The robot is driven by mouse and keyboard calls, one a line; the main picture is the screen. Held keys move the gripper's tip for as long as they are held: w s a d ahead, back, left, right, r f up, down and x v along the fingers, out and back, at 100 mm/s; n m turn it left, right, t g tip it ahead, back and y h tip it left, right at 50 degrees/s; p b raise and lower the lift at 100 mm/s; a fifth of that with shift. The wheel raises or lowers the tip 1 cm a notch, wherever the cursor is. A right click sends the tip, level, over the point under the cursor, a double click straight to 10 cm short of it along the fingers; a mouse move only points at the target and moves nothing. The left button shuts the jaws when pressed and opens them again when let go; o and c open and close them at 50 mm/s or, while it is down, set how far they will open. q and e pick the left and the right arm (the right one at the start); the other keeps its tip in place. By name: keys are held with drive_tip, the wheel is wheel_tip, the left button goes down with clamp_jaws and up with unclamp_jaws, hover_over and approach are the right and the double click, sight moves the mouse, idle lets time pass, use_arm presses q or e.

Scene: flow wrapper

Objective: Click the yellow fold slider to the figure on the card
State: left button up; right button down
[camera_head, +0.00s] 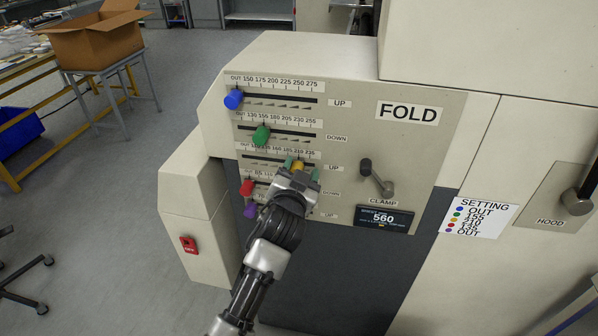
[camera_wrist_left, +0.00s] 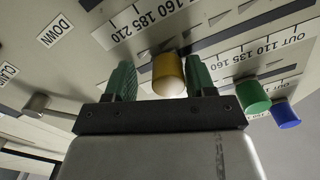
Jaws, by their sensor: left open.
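The yellow fold slider knob (camera_head: 298,165) sits toward the right end of the third slot, near the scale's 210 mark; the exact figure is hard to read. My left gripper (camera_head: 302,170) is open, with its green-tipped fingers on either side of this knob. In the left wrist view the yellow knob (camera_wrist_left: 168,75) stands between the two fingers of the left gripper (camera_wrist_left: 160,82), with a visible gap on the left finger's side. The white setting card (camera_head: 479,218) lists colour dots; the yellow line looks like 210, in small blurred print. My right gripper is out of view.
Blue (camera_head: 233,99) and green (camera_head: 261,135) knobs sit on the slots above; red (camera_head: 247,187) and purple (camera_head: 250,211) knobs sit below left, close to my arm. The clamp lever (camera_head: 377,178) and display (camera_head: 384,219) are to the right.

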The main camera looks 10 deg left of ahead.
use_arm(q)
drive_tip(key=shift+s, duration=0.1)
drive_tip(key=s+b, duration=0.1)
drive_tip(key=s, duration=0.9)
drive_tip(key=shift+s+d, duration=0.2)
drive_tip(key=shift+s, duration=0.15)
wheel_tip(320, 180, down, 22)
drive_tip(key=d+m+g+h, duration=0.1)
drive_tip(key=g+h, duration=0.1)
drive_tip(key=g, duration=0.3)
drive_tip(key=s+a+f+g, duration=0.1)
drive_tip(key=s+f+g, duration=0.5)
drive_tip(key=f, duration=1)
drive_tip(key=s+a+f+n+g, duration=0.1)
drive_tip(key=s+a+f, duration=0.2)
drive_tip(key=s+f, duration=0.6)
drive_tip(key=s+a+f+g, duration=0.1)
drive_tip(key=s+a+f, duration=0.1)
drive_tip(key=s+f, duration=0.65)
drive_tip(key=s+a+f+n+g, duration=0.1)
drive_tip(key=s+a+f+g, duration=0.1)
drive_tip(key=s, duration=0.7)
drive_tip(key=s+a+f+g+y, duration=0.1)
drive_tip(key=s+a+f+g, duration=0.1)
drive_tip(key=s, duration=0.8)
drive_tip(key=shift+a+n, duration=0.4)
drive_tip(key=shift+a, duration=0.3)
